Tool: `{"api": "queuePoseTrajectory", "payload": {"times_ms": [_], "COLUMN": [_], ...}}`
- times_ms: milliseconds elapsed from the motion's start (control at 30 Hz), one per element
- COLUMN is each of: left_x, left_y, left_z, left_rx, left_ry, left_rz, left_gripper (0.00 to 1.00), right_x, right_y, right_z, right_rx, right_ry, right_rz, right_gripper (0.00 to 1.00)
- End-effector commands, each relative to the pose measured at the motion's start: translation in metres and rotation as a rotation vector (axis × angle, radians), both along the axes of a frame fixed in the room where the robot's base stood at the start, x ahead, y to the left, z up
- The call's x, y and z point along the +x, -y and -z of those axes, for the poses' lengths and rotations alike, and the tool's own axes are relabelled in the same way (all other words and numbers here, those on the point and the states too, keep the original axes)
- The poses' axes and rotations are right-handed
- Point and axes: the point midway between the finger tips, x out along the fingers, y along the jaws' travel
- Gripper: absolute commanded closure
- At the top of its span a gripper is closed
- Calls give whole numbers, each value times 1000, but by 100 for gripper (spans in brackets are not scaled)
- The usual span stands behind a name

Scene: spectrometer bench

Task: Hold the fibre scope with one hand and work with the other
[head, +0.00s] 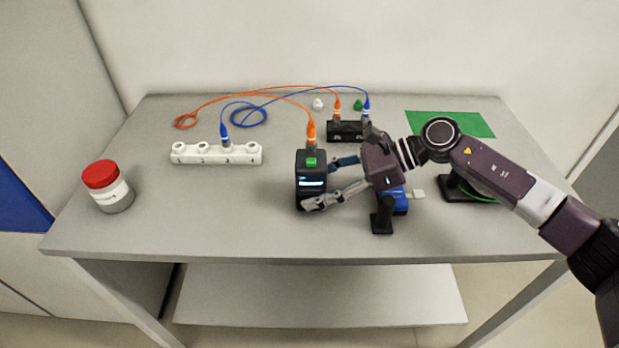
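The fibre scope (311,166), a dark box with a green button and a lit display, stands on the bench near the middle. An orange plug (311,133) is in its top. My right gripper (322,182) reaches it from the right. One finger lies across its lower front and the other goes behind it, so the gripper looks shut on it. The far fingertip is hidden. A white port block (215,155) at the left has a blue plug (224,135) in it. A black box (345,131) behind holds an orange and a blue plug. My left gripper is not in view.
A red-lidded jar (107,186) stands at the left edge. A blue item (400,203) and black stand (381,216) are under my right arm. The front left is clear.

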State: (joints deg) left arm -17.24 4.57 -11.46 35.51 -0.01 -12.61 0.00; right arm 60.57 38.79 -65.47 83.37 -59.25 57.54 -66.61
Motion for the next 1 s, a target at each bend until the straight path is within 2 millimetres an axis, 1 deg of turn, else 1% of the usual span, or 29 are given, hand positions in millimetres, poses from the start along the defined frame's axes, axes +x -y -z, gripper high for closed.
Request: {"api": "queuePoseTrajectory", "payload": {"times_ms": [67, 367, 1000], "left_x": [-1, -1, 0], "left_y": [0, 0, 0], "left_z": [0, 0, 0], "left_rx": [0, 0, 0], "left_ry": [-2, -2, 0], "left_rz": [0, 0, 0], "left_gripper": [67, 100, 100], "right_x": [0, 0, 0], "right_y": [0, 0, 1], "right_z": [0, 0, 1], "right_rx": [0, 0, -1], "right_ry": [0, 0, 0], "right_rz": [1, 1, 1], "right_gripper": [65, 65, 65]}}
